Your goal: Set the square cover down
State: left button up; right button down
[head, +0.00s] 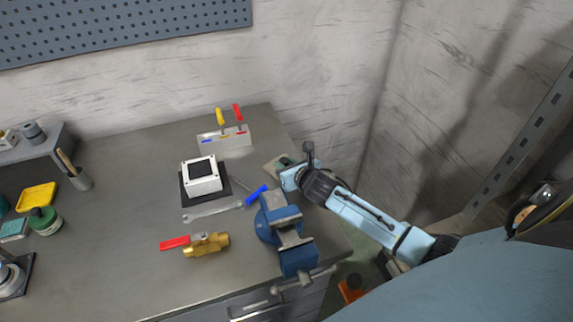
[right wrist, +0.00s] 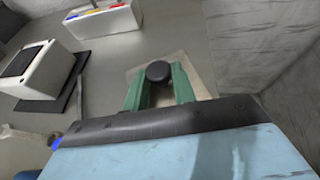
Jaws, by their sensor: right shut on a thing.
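The square cover (right wrist: 201,80) is a flat beige plate with a round black knob (right wrist: 158,71), seen in the right wrist view. My right gripper (right wrist: 158,88) has green fingers shut on the knob, one on each side. In the head view the cover (head: 271,168) shows beside the right gripper (head: 285,161), near the right edge of the bench. I cannot tell whether the cover touches the bench or hangs just above it. A white box (head: 203,186) with a dark square top stands on a black mat to the left. My left gripper is not in view.
A blue vise (head: 281,225) stands close in front of my right arm. The bench's left middle (head: 120,235) is clear.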

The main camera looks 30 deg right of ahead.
jog(key=c, duration=1.1)
grip_release()
jog(key=shift+c, duration=0.2)
jog(key=shift+r, duration=0.2)
jog(key=p+v, duration=0.2)
jog(key=v, duration=1)
jog(key=shift+f, duration=0.15)
